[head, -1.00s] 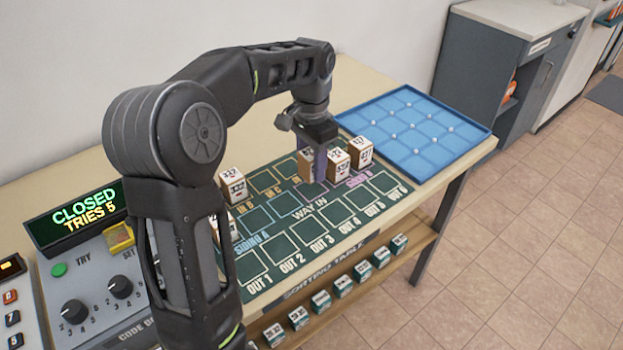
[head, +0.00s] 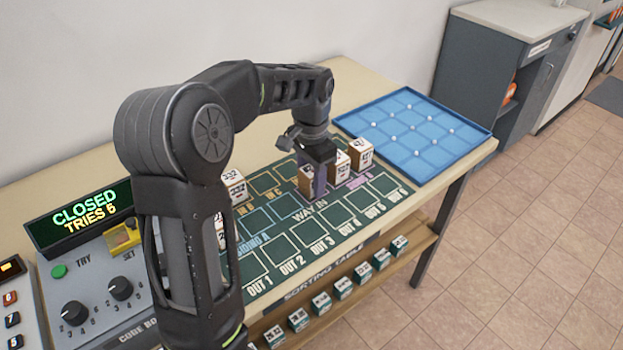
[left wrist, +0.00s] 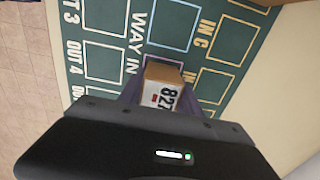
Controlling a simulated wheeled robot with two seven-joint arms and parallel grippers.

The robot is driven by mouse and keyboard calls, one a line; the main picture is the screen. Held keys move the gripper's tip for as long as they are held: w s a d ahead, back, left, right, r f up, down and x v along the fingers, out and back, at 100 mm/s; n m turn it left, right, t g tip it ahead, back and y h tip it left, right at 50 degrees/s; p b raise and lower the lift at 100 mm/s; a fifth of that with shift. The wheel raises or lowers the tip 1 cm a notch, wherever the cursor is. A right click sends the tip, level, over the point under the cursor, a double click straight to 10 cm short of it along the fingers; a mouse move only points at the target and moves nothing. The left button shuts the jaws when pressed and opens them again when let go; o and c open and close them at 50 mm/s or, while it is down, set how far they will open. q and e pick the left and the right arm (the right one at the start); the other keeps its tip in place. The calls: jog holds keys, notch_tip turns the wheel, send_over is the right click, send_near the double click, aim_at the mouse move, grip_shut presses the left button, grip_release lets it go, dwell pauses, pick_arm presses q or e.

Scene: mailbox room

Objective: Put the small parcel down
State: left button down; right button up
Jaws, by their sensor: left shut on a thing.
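My left gripper (head: 314,184) is shut on a small brown parcel (head: 305,178) with a white label. In the left wrist view the parcel (left wrist: 163,86) sits between the purple fingers, and its label reads something like 827. The gripper points down over the dark green sorting mat (head: 268,236), near the WAY IN lettering and the purple-outlined squares. The fingers hide part of the parcel. I cannot tell whether its underside touches the mat. My right gripper is not in view.
Two labelled parcels (head: 361,153) stand close to the right of the gripper. More parcels (head: 234,187) stand at the left, partly behind my arm. A blue tray (head: 345,122) lies at the far right. A sign (head: 78,214) reads CLOSED. Several small boxes (head: 321,303) line the lower shelf.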

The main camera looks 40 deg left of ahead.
aim_at(312, 170)
pick_arm(q)
jog(key=c, duration=0.8)
grip_release()
jog(key=shift+f, duration=0.15)
jog(key=shift+c, duration=0.2)
notch_tip(312, 170, up, 8)
jog(key=shift+r, duration=0.25)
notch_tip(312, 170, up, 4)
jog(key=p, duration=0.2)
jog(key=shift+p, duration=0.35)
jog(key=shift+f, duration=0.1)
